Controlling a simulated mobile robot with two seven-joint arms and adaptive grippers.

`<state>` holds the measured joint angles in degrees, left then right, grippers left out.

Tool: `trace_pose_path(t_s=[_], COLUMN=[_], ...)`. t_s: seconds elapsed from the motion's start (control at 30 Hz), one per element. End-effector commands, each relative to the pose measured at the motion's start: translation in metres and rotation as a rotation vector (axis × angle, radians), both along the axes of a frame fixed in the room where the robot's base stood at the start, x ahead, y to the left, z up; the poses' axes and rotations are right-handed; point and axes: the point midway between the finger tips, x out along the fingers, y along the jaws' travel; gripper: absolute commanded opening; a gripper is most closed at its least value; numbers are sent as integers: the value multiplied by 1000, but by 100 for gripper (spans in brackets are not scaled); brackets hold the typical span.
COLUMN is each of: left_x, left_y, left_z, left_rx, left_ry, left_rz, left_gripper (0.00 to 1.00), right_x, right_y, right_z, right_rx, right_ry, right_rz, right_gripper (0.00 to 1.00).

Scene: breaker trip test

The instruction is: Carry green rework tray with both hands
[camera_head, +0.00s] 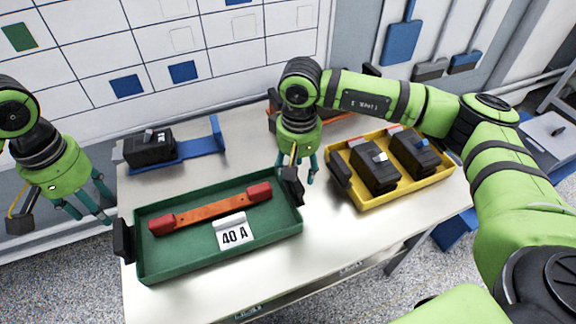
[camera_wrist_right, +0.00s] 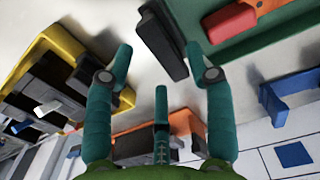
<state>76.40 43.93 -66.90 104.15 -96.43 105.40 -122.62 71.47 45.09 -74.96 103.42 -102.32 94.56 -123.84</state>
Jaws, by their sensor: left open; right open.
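The green rework tray (camera_head: 277,226) lies on the table with black handles at its left end (camera_head: 124,241) and right end. It holds an orange bar with red ends (camera_head: 212,209) and a white "40 A" card (camera_head: 233,232). My left gripper (camera_head: 92,208) is open and empty, left of the tray and apart from its left handle. My right gripper (camera_head: 298,172) is open above the tray's right end, close to the right handle (camera_head: 292,186). In the right wrist view the right handle (camera_wrist_right: 163,42) shows between the spread teal fingers (camera_wrist_right: 160,62), not gripped.
A yellow tray (camera_head: 388,199) with black breakers stands right of the green tray. A blue stand with a black breaker (camera_head: 150,147) is behind it. An orange piece (camera_head: 336,118) lies behind my right gripper. The table front (camera_head: 310,262) is clear.

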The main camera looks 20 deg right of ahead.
Motion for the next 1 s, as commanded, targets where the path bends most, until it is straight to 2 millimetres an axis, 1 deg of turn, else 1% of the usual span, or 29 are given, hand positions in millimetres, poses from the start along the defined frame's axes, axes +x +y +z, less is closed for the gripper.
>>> trace_pose_path(t_s=[0.03, 0.2, 0.3, 0.4, 0.57, 1.0], left_x=[0, 0, 0, 0, 0, 0], left_y=[0, 0, 0, 0, 0, 0], left_z=[0, 0, 0, -1, -1, -1], left_rx=[0, 0, 0, 0, 0, 0], left_ry=[0, 0, 0, 0, 0, 0], left_rz=[0, 0, 0, 0, 0, 0], left_gripper=[55, 55, 55, 55, 55, 55], right_x=[1, 1, 0, 0, 0, 0], right_y=[0, 0, 0, 0, 0, 0], right_z=[13, 48, 62, 72, 77, 77], right_rx=[2, 1, 0, 1, 0, 0], right_ry=[-5, -3, -2, -1, 1, 1], right_rz=[1, 1, 1, 1, 1, 1], right_gripper=[55, 55, 55, 55, 55, 55])
